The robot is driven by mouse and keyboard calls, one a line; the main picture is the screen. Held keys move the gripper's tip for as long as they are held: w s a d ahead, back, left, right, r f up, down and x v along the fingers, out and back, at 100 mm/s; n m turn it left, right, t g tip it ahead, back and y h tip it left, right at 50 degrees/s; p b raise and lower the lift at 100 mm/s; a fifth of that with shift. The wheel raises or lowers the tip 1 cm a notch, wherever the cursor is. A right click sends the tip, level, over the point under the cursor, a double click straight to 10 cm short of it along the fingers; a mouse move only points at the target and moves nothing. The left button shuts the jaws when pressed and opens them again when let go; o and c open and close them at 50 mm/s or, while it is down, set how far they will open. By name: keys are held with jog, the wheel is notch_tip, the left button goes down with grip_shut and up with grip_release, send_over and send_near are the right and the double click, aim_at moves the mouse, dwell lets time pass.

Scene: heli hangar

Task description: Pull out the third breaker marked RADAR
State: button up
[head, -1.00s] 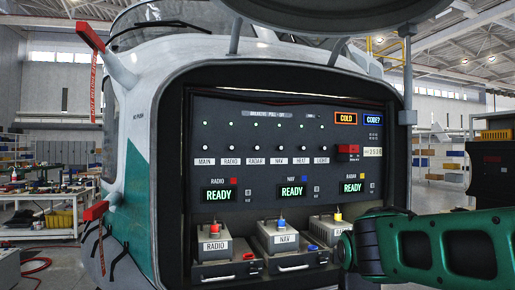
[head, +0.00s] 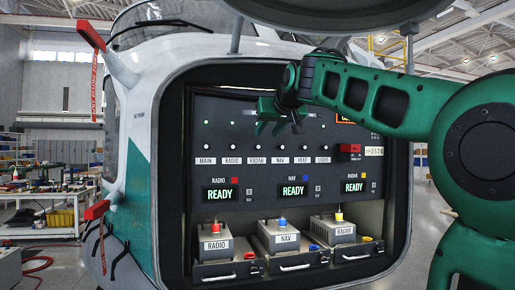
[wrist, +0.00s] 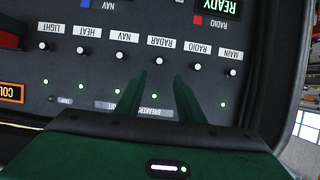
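The RADAR breaker is a small white knob, third from the left in the row, in the head view (head: 256,147); its RADAR label (head: 257,160) is just below it. My gripper (head: 280,127) is in front of the upper panel, above and slightly right of this knob. In the wrist view the panel is upside down, and the RADAR knob (wrist: 159,61) lies just beyond and between the tips of my gripper (wrist: 161,76). The two green fingers are apart with nothing between them. Depth to the panel is unclear.
The neighbouring RADIO knob (wrist: 198,66) and NAV knob (wrist: 119,56) sit close on either side. My arm covers the panel's upper right. Labelled RADIO (head: 215,245), NAV and RADAR boxes stand on the shelf below.

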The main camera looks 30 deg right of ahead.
aim_at(258, 146)
jog(key=x, duration=1)
jog(key=shift+f, duration=0.1)
